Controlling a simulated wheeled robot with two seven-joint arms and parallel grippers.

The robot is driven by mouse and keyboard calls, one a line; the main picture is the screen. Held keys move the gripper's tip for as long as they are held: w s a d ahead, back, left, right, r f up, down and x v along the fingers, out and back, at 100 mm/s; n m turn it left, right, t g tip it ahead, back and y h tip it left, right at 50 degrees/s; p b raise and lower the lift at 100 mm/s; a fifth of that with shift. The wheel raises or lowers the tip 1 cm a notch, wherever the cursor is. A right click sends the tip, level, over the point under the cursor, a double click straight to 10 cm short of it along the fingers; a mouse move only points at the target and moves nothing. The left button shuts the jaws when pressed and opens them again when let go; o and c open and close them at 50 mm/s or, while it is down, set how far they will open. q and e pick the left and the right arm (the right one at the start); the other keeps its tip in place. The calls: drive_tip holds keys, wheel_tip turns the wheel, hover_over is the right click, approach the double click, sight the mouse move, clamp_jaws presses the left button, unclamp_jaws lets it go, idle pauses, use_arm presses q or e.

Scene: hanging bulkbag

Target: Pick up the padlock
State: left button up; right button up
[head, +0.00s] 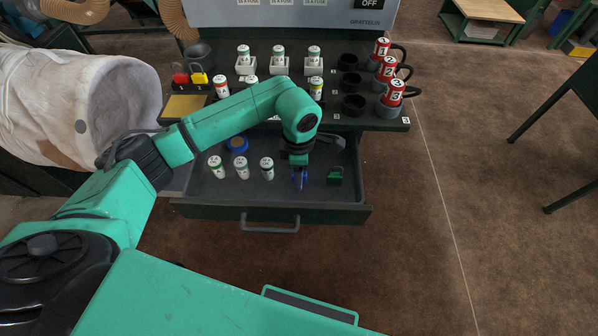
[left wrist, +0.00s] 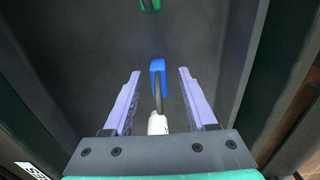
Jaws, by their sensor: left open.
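My left gripper (head: 299,180) points down into the open drawer. Its lavender fingers (left wrist: 156,97) are open in the left wrist view. A blue padlock (left wrist: 158,66) lies ahead of and between the fingertips, seen narrow side on, with its dark shackle running back toward the palm. The fingers show a gap on both sides of it. A green padlock (head: 335,178) lies in the drawer to the right of the gripper; a green piece also shows at the top of the left wrist view (left wrist: 150,5). My right gripper is not in view.
The drawer (head: 320,213) has raised walls and a front handle (head: 270,225). Several white bottles and a blue ring (head: 237,144) lie left of the gripper. The shelf above holds red and yellow padlocks (head: 199,75), bottles, black cups and red cans.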

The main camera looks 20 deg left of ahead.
use_arm(q)
drive_tip(key=shift+f, duration=0.15)
clamp_jaws()
drive_tip(key=shift+w, duration=0.1)
